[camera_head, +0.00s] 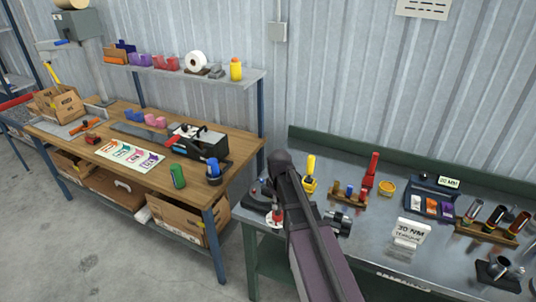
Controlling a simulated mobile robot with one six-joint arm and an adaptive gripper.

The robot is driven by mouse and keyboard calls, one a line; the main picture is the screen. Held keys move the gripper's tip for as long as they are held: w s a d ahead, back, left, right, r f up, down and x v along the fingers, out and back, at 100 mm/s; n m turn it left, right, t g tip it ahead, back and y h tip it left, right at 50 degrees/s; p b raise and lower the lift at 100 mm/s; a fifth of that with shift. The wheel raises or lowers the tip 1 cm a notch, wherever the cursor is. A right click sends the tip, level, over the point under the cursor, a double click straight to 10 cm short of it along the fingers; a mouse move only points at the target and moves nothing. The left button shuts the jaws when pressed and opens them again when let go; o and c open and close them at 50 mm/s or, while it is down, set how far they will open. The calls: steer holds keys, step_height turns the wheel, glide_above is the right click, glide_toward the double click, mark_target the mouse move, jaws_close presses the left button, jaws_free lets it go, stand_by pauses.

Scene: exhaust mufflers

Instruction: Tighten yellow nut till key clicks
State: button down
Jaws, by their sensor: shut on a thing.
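My dark arm with a purple-grey link rises from the bottom centre and covers the left part of the metal bench (375,240). I cannot make out my gripper's fingers or what they hold; they are hidden by the arm or outside the view. A tool with a yellow handle (310,168) stands upright on the bench, just right of my arm's elbow. A similar red-handled tool (372,168) stands farther right. I cannot pick out a yellow nut. Small dark and red-and-white parts (277,215) show at the left of my arm.
A wooden workbench (225,150) with a black toolbox (198,145) is at left.

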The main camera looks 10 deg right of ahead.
steer(key=w+r+m+p, duration=0.1)
steer(key=w+r+p, duration=0.8)
steer(key=w, duration=0.6)
steer(key=shift+w+r+p, duration=0.25)
steer(key=shift+r+p, duration=0.15)
steer(key=shift+r, duration=0.2)
steer(key=shift+f, duration=0.2)
steer(key=shift+s+f+b, duration=0.1)
steer(key=shift+f+b, duration=2.4)
steer(key=shift+b, duration=0.2)
steer(key=shift+f+b, duration=0.9)
steer(key=shift+m, duration=0.3)
steer(key=shift+m, duration=0.9)
